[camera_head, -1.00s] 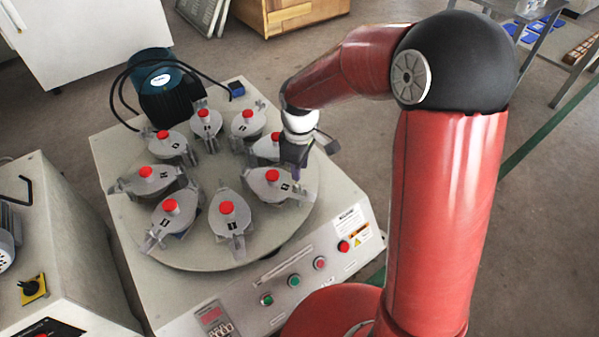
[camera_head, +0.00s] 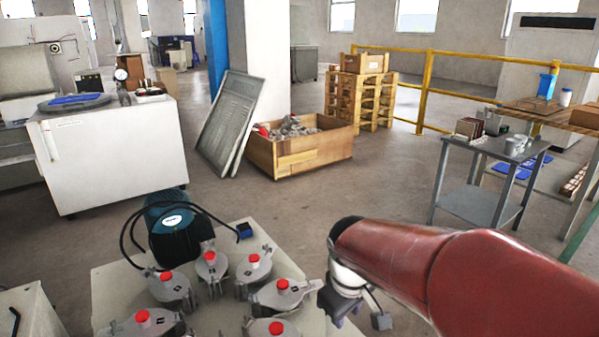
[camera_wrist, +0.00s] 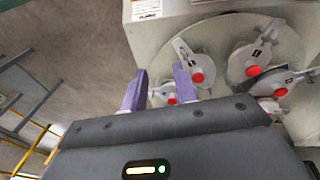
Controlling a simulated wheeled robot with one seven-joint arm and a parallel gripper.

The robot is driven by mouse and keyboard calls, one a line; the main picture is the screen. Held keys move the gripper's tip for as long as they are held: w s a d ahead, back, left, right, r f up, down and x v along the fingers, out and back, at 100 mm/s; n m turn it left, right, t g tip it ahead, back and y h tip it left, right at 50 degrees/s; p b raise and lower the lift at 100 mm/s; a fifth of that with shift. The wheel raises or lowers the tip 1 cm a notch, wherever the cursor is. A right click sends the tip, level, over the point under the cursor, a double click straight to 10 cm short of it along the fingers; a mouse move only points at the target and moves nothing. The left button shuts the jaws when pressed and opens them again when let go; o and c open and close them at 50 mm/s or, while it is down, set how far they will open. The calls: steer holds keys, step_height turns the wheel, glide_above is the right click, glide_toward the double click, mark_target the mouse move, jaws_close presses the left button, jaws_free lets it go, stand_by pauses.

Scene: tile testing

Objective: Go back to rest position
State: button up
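My red arm reaches in from the right in the head view, and my gripper (camera_head: 338,318) hangs from its end at the right edge of the tile-testing machine. In the wrist view, the two purple fingers of my gripper (camera_wrist: 159,85) stand apart with nothing held between them. The machine's grey clamps with red knobs (camera_head: 283,291) sit in a ring on the round plate. The clamps also show beyond the fingers in the wrist view (camera_wrist: 250,60). The front of the machine is out of the head view.
A blue-green motor (camera_head: 172,228) with black cables stands at the machine's back. Behind are a white cabinet (camera_head: 115,150), a wooden crate (camera_head: 300,155), leaning grey panels (camera_head: 226,125) and a grey cart (camera_head: 473,195). Open floor (camera_head: 390,190) lies between the machine and the cart.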

steer(key=s+d+r+m+t, duration=0.1)
steer(key=s+d+r+m, duration=0.2)
steer(key=s, duration=0.3)
steer(key=s+d+r+m+t, duration=0.2)
steer(key=s+d+r+m, duration=0.1)
steer(key=s, duration=0.4)
steer(key=shift+s+d+m+y, duration=0.2)
steer(key=shift+s+m+y, duration=0.1)
steer(key=shift+m, duration=0.5)
